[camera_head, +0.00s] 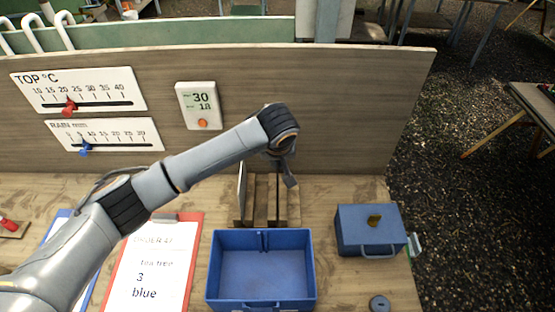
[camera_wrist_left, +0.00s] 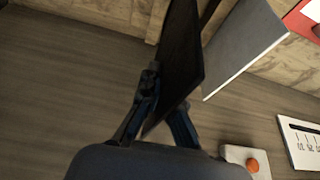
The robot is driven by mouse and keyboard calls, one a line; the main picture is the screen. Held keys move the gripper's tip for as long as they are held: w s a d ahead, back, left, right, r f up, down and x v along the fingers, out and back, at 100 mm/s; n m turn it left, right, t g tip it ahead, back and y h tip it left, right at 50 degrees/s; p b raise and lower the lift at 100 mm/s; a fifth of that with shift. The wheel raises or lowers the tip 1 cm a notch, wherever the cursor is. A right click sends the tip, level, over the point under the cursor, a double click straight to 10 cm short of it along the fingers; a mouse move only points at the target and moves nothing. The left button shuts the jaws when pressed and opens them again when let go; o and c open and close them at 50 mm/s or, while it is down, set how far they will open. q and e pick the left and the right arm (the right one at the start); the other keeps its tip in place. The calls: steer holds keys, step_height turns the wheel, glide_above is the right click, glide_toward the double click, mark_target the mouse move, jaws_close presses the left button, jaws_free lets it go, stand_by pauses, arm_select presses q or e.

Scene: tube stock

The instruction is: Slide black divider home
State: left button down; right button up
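The black divider (camera_wrist_left: 182,55) is a dark flat panel in the left wrist view, tilted in the picture. My left gripper (camera_wrist_left: 165,112) has a finger on either side of its lower part and appears shut on it. My right gripper is not in view.
A blue open bin (camera_head: 217,268) stands in front of the rack. A blue lidded box (camera_head: 368,230) is to the right, a red clipboard (camera_head: 195,226) to the left. A wooden back panel (camera_head: 345,110) with a display (camera_head: 199,105) rises behind the rack.

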arm_select(q)
steer(key=shift+f, duration=1.25)
steer(key=shift+f, duration=0.15)
steer(key=shift+f+b, duration=0.75)
steer(key=shift+f, duration=0.6)
steer(key=shift+f, duration=0.15)
steer(key=shift+f+b, duration=0.55)
steer(key=shift+f, duration=0.65)
steer(key=c, duration=1.4)
jaws_free()
steer(key=shift+c, duration=0.2)
